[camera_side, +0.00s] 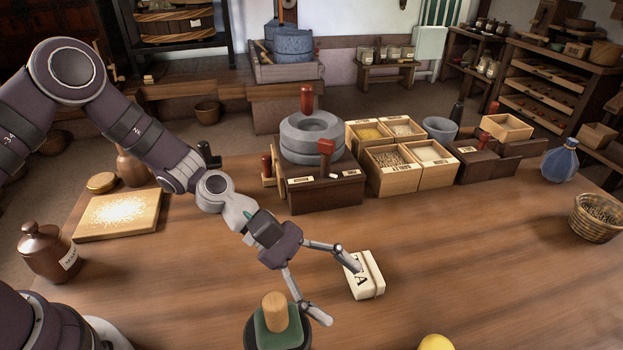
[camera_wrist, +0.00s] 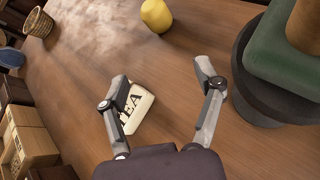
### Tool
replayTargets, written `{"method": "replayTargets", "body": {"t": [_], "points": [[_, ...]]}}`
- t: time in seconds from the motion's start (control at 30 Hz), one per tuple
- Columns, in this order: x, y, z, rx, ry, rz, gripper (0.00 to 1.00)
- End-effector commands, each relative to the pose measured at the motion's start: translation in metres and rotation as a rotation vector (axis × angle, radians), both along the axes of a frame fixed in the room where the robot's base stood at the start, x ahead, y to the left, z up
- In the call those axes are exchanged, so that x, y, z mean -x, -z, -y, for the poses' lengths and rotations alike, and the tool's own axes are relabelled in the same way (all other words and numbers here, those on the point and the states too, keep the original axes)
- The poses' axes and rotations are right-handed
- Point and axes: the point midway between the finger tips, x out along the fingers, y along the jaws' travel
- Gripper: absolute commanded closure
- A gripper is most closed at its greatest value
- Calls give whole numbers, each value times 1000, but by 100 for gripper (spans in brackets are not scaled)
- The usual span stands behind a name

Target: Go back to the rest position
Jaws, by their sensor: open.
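My gripper (camera_side: 333,284) is low over the middle of the wooden table (camera_side: 480,260), with its two fingers spread apart and nothing between them. It also shows open in the wrist view (camera_wrist: 163,75). A cream block marked TEA (camera_side: 368,282) lies on the table beside one finger, and the finger partly covers it in both views. In the wrist view the tea block (camera_wrist: 138,104) is at the inner side of the left finger. I cannot tell whether the finger touches it.
A dark pot with green top and wooden knob (camera_side: 275,316) stands close to the other finger. A yellow object (camera_side: 436,342) is at the front edge. A stone quern (camera_side: 312,138), grain boxes (camera_side: 391,180), blue bottle (camera_side: 560,160) and basket (camera_side: 597,218) stand behind and right. The right-front table is clear.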

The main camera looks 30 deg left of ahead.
Motion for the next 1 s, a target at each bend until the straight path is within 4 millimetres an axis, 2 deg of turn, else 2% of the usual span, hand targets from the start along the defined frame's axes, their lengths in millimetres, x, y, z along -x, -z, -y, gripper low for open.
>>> {"method": "replayTargets", "body": {"t": [0.17,0.37,0.5,0.6,0.8,1.0], "points": [[4,-23,-45,-342,298,352,33],[18,-76,-123,-798,667,704,33],[44,-117,-170,-1047,860,849,33],[67,-137,-193,-1159,958,912,33],[95,-149,-213,-1239,1058,978,33],[97,-150,-215,-1245,1069,984,33]]}}
